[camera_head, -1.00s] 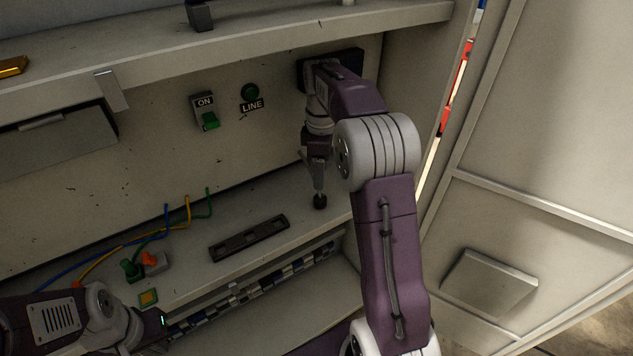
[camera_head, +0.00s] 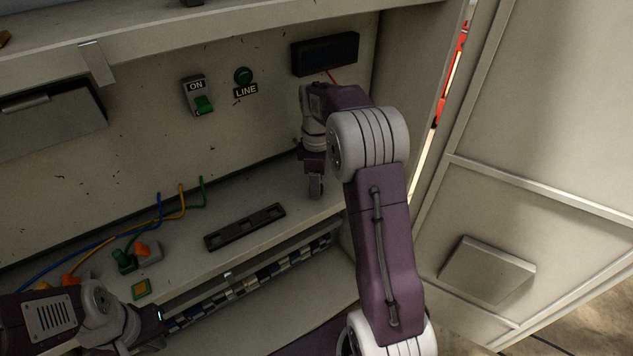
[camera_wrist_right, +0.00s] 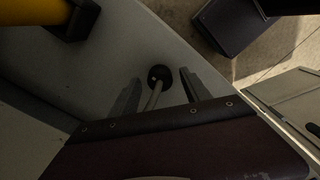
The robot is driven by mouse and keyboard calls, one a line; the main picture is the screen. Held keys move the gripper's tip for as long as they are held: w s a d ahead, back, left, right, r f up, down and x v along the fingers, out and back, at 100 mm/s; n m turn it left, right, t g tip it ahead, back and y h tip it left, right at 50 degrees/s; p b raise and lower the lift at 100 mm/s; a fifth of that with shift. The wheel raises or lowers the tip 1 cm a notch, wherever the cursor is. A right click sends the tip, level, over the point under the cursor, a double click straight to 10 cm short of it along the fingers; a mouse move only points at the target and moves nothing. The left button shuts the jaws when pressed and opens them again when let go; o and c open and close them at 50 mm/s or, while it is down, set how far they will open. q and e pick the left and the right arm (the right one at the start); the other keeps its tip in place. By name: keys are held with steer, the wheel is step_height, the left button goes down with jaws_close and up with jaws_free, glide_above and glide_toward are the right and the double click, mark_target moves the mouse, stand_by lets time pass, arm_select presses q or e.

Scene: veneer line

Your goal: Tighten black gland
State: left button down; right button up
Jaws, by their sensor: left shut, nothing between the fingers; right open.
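The black gland (camera_wrist_right: 159,72) is a round black piece with a thin grey cable or stem running from it, in the right wrist view. It lies between the fingertips of my right gripper (camera_wrist_right: 160,84), with gaps on both sides. The right gripper (camera_head: 315,190) points down at the right end of the shelf in the head view, open, and the gland cannot be made out there. My left gripper (camera_head: 158,316) is shut and empty at the lower left, near the shelf's front edge.
On the shelf (camera_head: 235,210) lie a dark slotted bar (camera_head: 245,227), a green connector (camera_head: 124,261), an orange one (camera_head: 147,250) and coloured wires (camera_head: 130,233). An ON switch (camera_head: 198,95) and a black box (camera_head: 325,54) are on the back wall. An open door stands right.

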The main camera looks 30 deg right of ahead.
jaws_close()
steer(key=m+p, duration=0.1)
steer(key=p, duration=0.1)
steer(key=m+p, duration=0.2)
steer(key=shift+r+m, duration=0.25)
steer(key=shift+m, duration=0.05)
steer(key=m+p, duration=0.4)
steer(key=m, duration=0.2)
steer(key=shift+p, duration=0.3)
steer(key=m+p, duration=0.2)
steer(key=m, duration=0.2)
steer(key=shift+f, duration=0.1)
steer(key=m+p, duration=0.1)
steer(key=m, duration=0.2)
steer(key=shift+m+p, duration=0.3)
steer(key=shift+p, duration=0.05)
steer(key=m+p, duration=0.1)
steer(key=m, duration=0.2)
steer(key=shift+m, duration=0.3)
steer(key=shift+f+m+p, duration=0.1)
steer(key=shift+m+p, duration=0.45)
steer(key=shift+m, duration=0.95)
